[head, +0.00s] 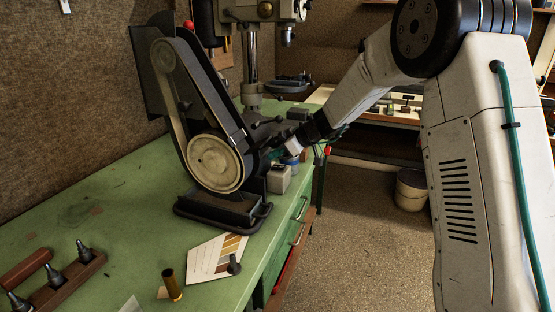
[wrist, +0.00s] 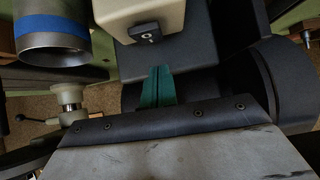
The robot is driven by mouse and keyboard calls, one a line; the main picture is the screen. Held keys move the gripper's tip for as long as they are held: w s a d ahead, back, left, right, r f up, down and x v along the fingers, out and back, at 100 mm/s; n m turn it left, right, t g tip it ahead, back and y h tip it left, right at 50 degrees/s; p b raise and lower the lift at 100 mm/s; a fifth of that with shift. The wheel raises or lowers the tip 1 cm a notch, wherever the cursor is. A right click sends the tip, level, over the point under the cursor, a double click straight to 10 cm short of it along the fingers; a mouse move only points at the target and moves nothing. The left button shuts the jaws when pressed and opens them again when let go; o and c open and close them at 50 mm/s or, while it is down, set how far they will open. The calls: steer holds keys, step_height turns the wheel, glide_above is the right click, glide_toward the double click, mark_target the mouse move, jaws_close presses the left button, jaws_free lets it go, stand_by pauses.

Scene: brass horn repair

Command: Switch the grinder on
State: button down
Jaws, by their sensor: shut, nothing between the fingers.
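The grinder (head: 215,160), a dark belt machine with a pale wheel, stands on the green bench in the head view. A cream box (wrist: 125,15) with a small black switch (wrist: 149,34) bearing a pale ring mark shows in the wrist view. In the head view a pale box (head: 279,179) sits at the grinder's right side. My gripper (head: 276,155) is beside the grinder, just above that box. In the wrist view the green fingertips (wrist: 157,72) are shut together and empty, pointing toward the switch. They appear a little apart from it. I cannot tell whether the switch is on.
A grey metal cylinder with a blue band (wrist: 50,30) is close at the gripper's left in the wrist view. A drill press (head: 252,60) stands behind the grinder.

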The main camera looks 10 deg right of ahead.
steer(key=shift+w+a+r, duration=0.1)
steer(key=shift+a+r, duration=0.1)
steer(key=shift+r, duration=0.95)
steer(key=s+d+r, duration=0.3)
steer(key=d+r, duration=0.1)
steer(key=r, duration=0.4)
steer(key=shift+d, duration=0.4)
steer(key=s+d+m+g+h, duration=0.1)
steer(key=s+d+m+h, duration=0.1)
steer(key=s, duration=1.3)
steer(key=s+d+f+m+g+h, duration=0.1)
steer(key=s+m+h, duration=0.3)
steer(key=s, duration=1.2)
steer(key=s+d+m+g+h, duration=0.2)
steer(key=s+m, duration=0.3)
steer(key=s, duration=1)
steer(key=shift+s+d+f+h, duration=0.15)
steer(key=shift+s+d+h, duration=0.15)
steer(key=shift+s+h, duration=0.1)
